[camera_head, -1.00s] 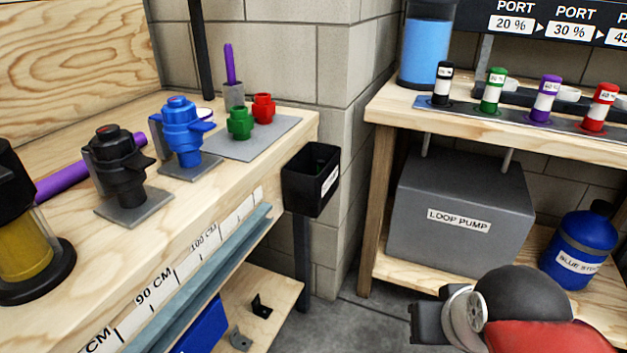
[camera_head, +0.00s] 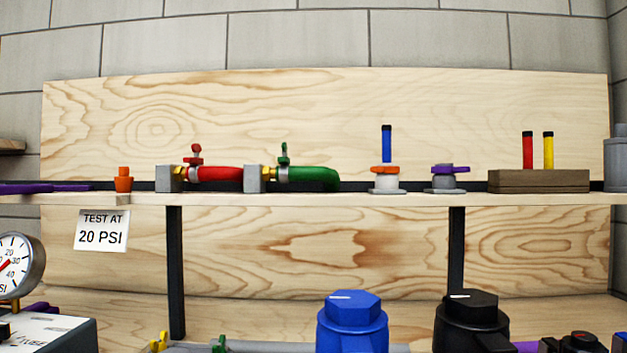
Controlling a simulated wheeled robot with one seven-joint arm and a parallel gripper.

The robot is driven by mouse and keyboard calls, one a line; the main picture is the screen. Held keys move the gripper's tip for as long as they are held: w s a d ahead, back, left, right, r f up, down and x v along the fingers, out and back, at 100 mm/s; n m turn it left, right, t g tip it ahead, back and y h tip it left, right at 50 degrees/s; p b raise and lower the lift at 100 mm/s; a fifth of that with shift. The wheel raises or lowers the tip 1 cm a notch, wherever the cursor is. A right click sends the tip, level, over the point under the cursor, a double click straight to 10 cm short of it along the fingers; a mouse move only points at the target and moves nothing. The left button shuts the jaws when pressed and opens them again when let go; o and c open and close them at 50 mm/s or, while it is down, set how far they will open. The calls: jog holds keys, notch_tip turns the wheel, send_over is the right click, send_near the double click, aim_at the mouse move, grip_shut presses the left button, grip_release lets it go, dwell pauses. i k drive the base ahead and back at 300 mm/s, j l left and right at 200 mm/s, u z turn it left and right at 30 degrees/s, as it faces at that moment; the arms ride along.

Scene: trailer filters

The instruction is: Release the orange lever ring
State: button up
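An orange lever ring (camera_head: 385,169) sits around the top of a whitish-grey base (camera_head: 385,184) on the shelf, right of the middle. A blue rod with a dark tip (camera_head: 386,144) stands upright in it. To its right, a purple ring (camera_head: 450,169) sits on a similar grey base. A small orange fitting (camera_head: 123,180) stands at the shelf's left. My gripper is not in view.
The shelf (camera_head: 330,199) also holds red (camera_head: 215,173) and green (camera_head: 308,177) hoses with valves, and a wooden block (camera_head: 538,181) with red and yellow rods. Below stand blue (camera_head: 352,322) and black (camera_head: 471,320) hex-topped housings and a gauge (camera_head: 17,264).

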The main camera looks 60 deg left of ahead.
aim_at(383, 170)
jog(key=u, duration=1.95)
